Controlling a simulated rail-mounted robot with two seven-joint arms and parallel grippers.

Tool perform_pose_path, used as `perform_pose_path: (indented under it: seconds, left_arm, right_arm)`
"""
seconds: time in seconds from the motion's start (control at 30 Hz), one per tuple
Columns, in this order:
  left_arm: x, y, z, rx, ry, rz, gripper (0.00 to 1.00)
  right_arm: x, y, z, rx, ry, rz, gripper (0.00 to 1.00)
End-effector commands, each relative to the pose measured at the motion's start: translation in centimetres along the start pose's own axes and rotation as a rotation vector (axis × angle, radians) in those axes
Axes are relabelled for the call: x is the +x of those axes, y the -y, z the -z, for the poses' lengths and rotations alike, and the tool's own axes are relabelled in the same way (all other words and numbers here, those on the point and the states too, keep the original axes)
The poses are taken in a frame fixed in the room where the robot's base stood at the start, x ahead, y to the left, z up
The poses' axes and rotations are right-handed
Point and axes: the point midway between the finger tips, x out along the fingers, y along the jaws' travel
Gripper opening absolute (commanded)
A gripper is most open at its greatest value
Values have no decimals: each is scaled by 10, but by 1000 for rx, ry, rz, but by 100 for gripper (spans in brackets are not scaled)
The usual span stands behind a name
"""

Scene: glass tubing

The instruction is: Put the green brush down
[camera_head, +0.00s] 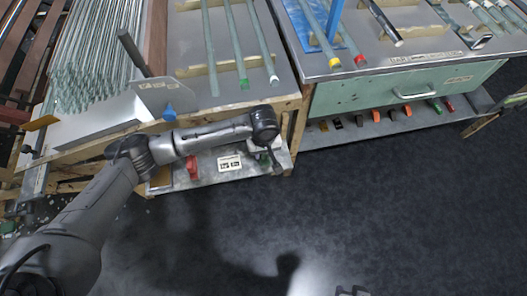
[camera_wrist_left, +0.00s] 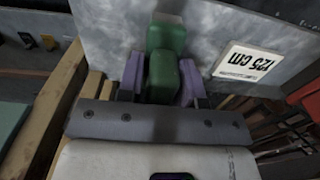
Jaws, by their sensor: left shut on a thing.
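The green brush (camera_wrist_left: 165,70) shows as a green block between the purple fingers of my left gripper (camera_wrist_left: 162,82) in the left wrist view. The fingers are shut on it. Its far end is over or against a grey metal shelf (camera_wrist_left: 112,30); I cannot tell if it touches. In the head view my left gripper (camera_head: 272,166) is over the low shelf (camera_head: 212,180) below the wooden-framed bench, and the brush (camera_head: 263,158) is mostly hidden by the wrist. A small grey piece at the bottom edge may be my right gripper (camera_head: 352,291); its state is unclear.
A white label (camera_head: 229,163) and a red object (camera_head: 192,167) are on the low shelf, left of the gripper. Glass tubes (camera_head: 238,45) lie on the bench above. A green drawer cabinet (camera_head: 360,95) stands to the right. The dark floor (camera_head: 400,210) is clear.

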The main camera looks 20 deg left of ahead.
Motion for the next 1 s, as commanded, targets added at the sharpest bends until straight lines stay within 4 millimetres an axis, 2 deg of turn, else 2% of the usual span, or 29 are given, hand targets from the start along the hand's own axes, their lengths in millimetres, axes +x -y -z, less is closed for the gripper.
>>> perform_pose_path:
  seconds: [0.33,0.37,0.6,0.93,1.0]
  left_arm:
    - [0,0,0,-2,1,0,8]
    - [1,0,0,-2,0,-1,36]
    - [1,0,0,-1,0,-1,59]
    - [-1,0,0,1,-2,-2,59]
    - [-14,0,0,0,-1,-2,59]
  right_arm:
    - [-6,-2,2,-6,-1,-5,49]
    - [-5,-2,1,-7,-1,-5,49]
    - [-5,-3,1,-8,-1,-6,49]
    - [0,-2,0,-5,-1,-4,49]
    - [-10,-2,3,-4,3,-3,49]
